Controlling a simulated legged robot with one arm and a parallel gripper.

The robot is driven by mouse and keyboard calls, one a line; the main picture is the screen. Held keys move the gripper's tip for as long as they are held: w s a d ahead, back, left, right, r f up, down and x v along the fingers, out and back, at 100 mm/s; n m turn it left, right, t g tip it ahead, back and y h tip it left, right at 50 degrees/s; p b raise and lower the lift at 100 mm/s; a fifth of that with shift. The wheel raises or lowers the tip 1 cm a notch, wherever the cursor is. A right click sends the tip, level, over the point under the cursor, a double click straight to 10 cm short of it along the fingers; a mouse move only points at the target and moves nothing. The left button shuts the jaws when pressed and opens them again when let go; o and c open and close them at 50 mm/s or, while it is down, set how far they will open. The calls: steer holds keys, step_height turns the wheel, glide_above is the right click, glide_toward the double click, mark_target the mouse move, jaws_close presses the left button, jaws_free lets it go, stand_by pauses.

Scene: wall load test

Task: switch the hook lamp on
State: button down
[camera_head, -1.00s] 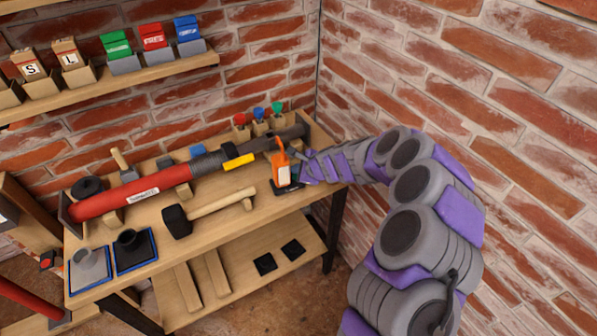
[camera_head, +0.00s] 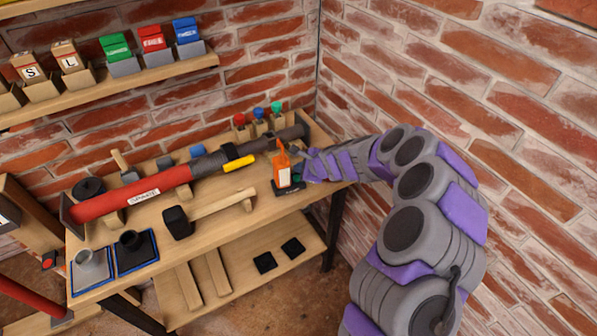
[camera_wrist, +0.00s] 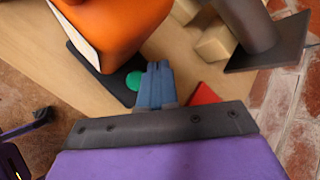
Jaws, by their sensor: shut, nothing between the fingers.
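The hook lamp is orange with a pale front panel (camera_head: 282,176) and a hook on top. It stands upright on a black base (camera_head: 288,190) near the right end of the workbench. In the wrist view the orange lamp body (camera_wrist: 120,30) fills the upper left, and a round green button (camera_wrist: 133,80) shows on its black base (camera_wrist: 98,76). My gripper (camera_wrist: 157,76) is shut and empty, its blue-grey fingertips just right of the green button. I cannot tell if they touch it. In the head view my gripper (camera_head: 304,157) is at the lamp's right side.
A long red and grey tool (camera_head: 150,187) lies across the bench behind the lamp. A mallet (camera_head: 178,222) lies in front of it, to the lamp's left. A red piece (camera_wrist: 205,95) shows right of my fingers in the wrist view. A brick wall (camera_head: 480,110) stands close on the right.

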step_height(320, 180, up, 6)
steer(key=p, duration=0.5)
steer(key=shift+a+r, duration=0.15)
stand_by(2.1)
